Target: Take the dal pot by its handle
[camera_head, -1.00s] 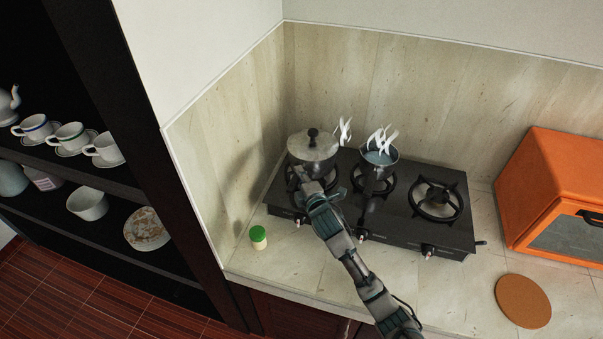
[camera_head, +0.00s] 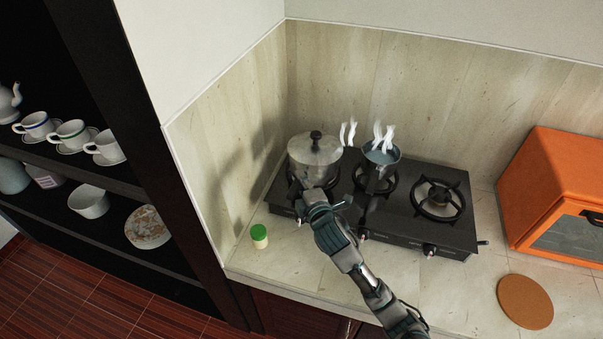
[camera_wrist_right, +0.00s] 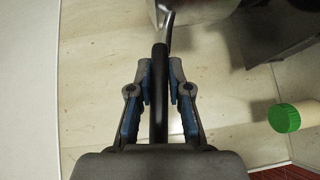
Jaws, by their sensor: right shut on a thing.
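The dal pot (camera_head: 315,165) is a silver pot with a lid and dark knob, at the left burner of the stove (camera_head: 415,225). I cannot tell whether its base rests on the burner. Its edge shows at the top of the right wrist view (camera_wrist_right: 195,8). My right gripper (camera_head: 313,196) is in front of the pot, partly hidden by its own wrist. In the wrist view, its two blue-grey fingers (camera_wrist_right: 159,75) are shut on the pot's black handle (camera_wrist_right: 159,108), which runs between them. My left gripper is not in view.
A smaller steaming pan (camera_head: 381,152) stands on the middle burner, close right of the pot. The right burner (camera_head: 438,199) is empty. A green-capped jar (camera_head: 259,237) stands front left on the counter. An orange oven (camera_head: 553,190) and brown round mat (camera_head: 525,301) are at right.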

